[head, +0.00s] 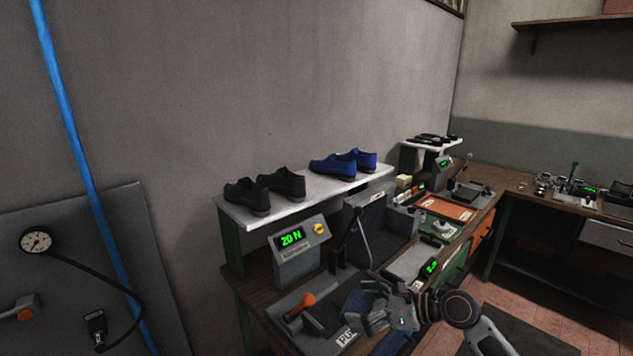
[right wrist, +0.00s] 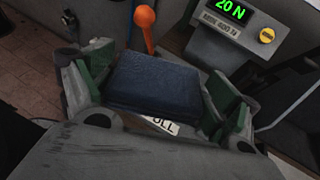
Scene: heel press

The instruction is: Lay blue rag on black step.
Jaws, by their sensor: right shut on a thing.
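The blue rag (right wrist: 155,84) is a dark blue folded pad between the green-padded fingers of my right gripper (right wrist: 155,100). In the head view, the rag (head: 358,304) shows at the left of my right gripper (head: 380,302), over the bench's front part near the PULL label. The gripper is shut on the rag. A dark flat slab (head: 535,335) lies low on the floor at the lower right, right of my arm; I cannot tell its height or whether it is the black step. My left gripper is not in view.
An orange-knobbed lever (head: 303,303) and a 20 N display box (head: 297,250) stand close left of the rag. A white shelf (head: 300,203) holds black and blue shoes. More tools line the bench to the right. Tiled floor (head: 500,290) is open at the right.

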